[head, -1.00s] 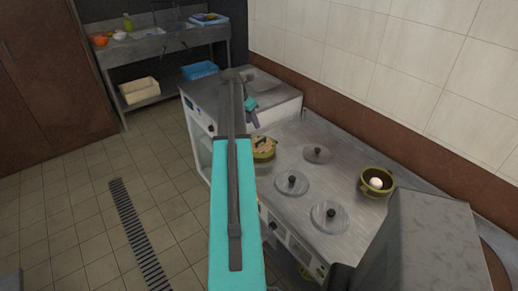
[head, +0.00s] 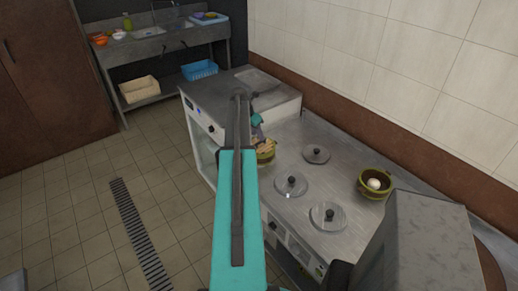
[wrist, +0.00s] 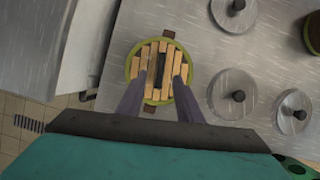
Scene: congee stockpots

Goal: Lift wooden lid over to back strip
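The wooden lid (wrist: 153,58) is round and slatted, with a dark bar handle (wrist: 162,80). It sits on a green pot (wrist: 129,68) on the stove, and in the head view the pot (head: 266,158) is partly hidden by my arm. My gripper (wrist: 163,74) is open and empty, its fingers over the lid, one on each side of the handle. I cannot tell whether they touch the lid. In the head view my gripper (head: 258,135) is just above the pot. The back strip (head: 345,145) of the steel top runs bare along the wall.
Three round lids with black knobs lie on the stove: one nearest the wall (head: 317,155), one in the middle (head: 290,185), one in front (head: 328,216). A green pot with a white egg-like thing (head: 374,184) stands at the right. A steel counter (head: 225,88) adjoins the stove's far end.

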